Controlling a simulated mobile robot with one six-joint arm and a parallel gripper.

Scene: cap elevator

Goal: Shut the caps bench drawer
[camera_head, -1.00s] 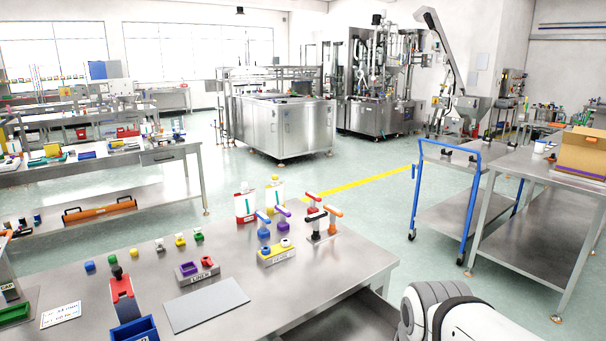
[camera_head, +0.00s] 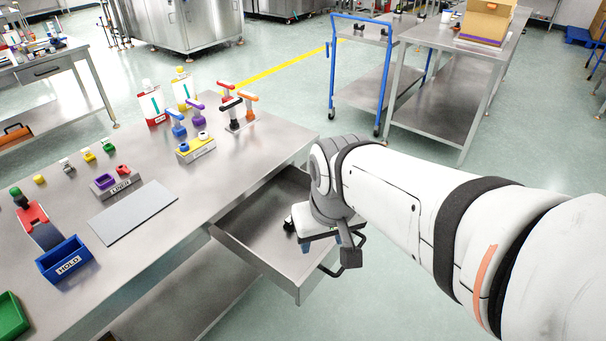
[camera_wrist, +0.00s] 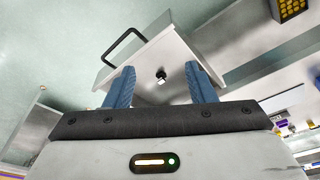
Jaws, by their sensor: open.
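The caps bench drawer (camera_head: 252,215) stands pulled out from the bench's right side, and its inside looks mostly bare. In the wrist view the drawer (camera_wrist: 150,60) lies ahead of my fingers, with its black handle (camera_wrist: 124,46) up and to the left. A small black and white item (camera_wrist: 161,77) shows against the drawer between the fingers. My gripper (camera_head: 320,245) points down over the drawer's outer end, partly hidden by my wrist. Its blue fingers (camera_wrist: 162,84) are apart with nothing held. I cannot tell whether they touch the drawer.
The steel bench top (camera_head: 165,235) holds a grey plate (camera_head: 133,211), a blue HOLD bin (camera_head: 62,262), caps and bottles. A blue-handled trolley (camera_head: 362,85) and a steel table (camera_head: 440,105) stand beyond. The floor right of the drawer is clear.

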